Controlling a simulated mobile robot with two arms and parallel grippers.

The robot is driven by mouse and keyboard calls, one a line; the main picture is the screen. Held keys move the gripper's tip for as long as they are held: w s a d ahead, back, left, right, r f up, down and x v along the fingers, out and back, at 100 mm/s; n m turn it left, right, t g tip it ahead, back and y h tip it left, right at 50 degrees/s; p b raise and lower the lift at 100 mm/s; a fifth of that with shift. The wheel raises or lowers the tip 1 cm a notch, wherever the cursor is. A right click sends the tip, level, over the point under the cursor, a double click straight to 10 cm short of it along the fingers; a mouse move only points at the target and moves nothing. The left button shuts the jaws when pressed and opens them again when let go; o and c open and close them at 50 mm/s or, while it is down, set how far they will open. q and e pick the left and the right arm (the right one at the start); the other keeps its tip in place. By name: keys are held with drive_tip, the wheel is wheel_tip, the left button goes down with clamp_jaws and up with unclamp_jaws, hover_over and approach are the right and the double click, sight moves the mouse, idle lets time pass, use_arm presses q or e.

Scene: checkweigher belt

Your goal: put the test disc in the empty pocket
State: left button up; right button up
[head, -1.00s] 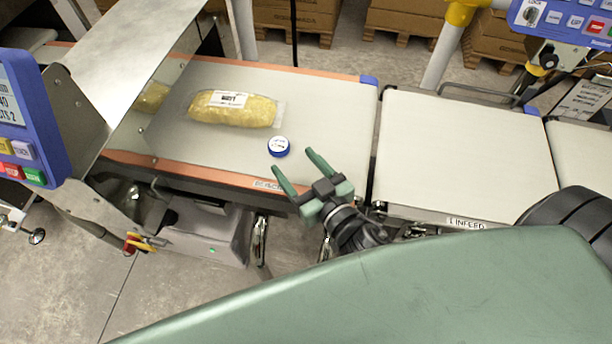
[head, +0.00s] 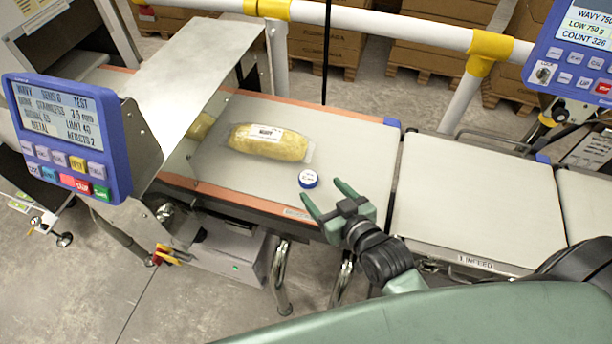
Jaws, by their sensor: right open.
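The test disc (head: 308,179) is a small round piece with a blue side and a white labelled top. It lies flat on the grey belt (head: 250,180), near the belt's front edge. My right gripper (head: 322,195) is open and empty. Its two green fingers point toward the disc from the front right, with the disc just beyond the fingertips; I cannot tell whether they touch. My left gripper is out of view. I see no pocket in this view.
A bag of yellow food (head: 270,141) with a white label lies on the belt behind the disc. A blue control panel (head: 70,135) stands at the left, another (head: 572,50) at top right. The infeed belt (head: 470,200) to the right is bare.

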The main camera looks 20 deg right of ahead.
sight(310, 179)
drive_tip(key=p+x, duration=0.1)
drive_tip(key=x, duration=0.5)
drive_tip(key=shift+w+a+f, duration=0.15)
drive_tip(key=shift+w+f, duration=0.1)
drive_tip(key=shift+f, duration=0.05)
drive_tip(key=shift+c, duration=0.2)
clamp_jaws()
drive_tip(key=shift+r, duration=0.1)
